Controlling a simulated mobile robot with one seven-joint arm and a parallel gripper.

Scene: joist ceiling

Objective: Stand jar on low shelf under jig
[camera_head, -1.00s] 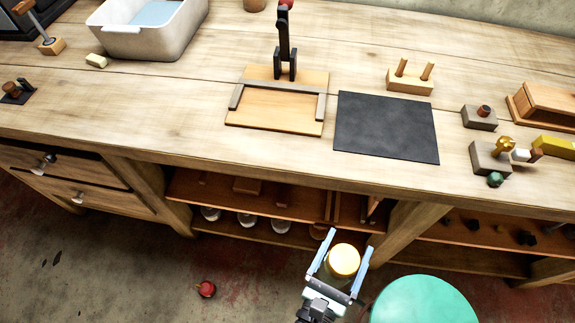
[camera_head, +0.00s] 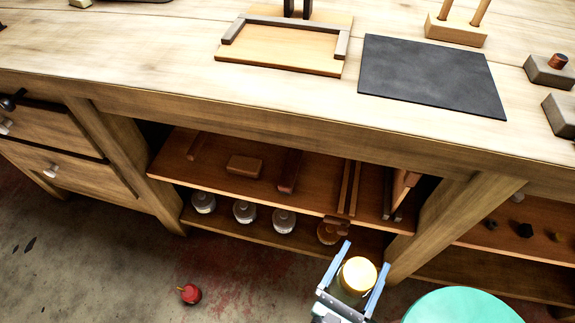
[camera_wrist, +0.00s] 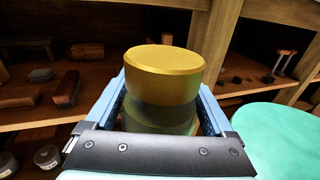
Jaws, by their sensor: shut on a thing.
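My gripper (camera_head: 348,278) is shut on a jar with a yellow lid (camera_head: 357,275), in front of the shelf bay under the bench. In the wrist view the jar (camera_wrist: 164,75) stands upright between the blue fingers, its lower body dark and glassy. The low shelf (camera_head: 258,228) holds several grey-lidded jars (camera_head: 244,211) in a row and a brown item (camera_head: 331,232) at its right end. The jig, seemingly the wooden board with grey rails (camera_head: 282,48), lies on the bench top above. The jar is outside the bay, apart from the shelf.
An upper shelf (camera_head: 225,184) with wooden blocks and upright slats overhangs the low shelf. A bench leg (camera_head: 440,228) stands right of the bay. A green round top (camera_head: 462,308) is close at the lower right. A red object (camera_head: 190,294) lies on the floor.

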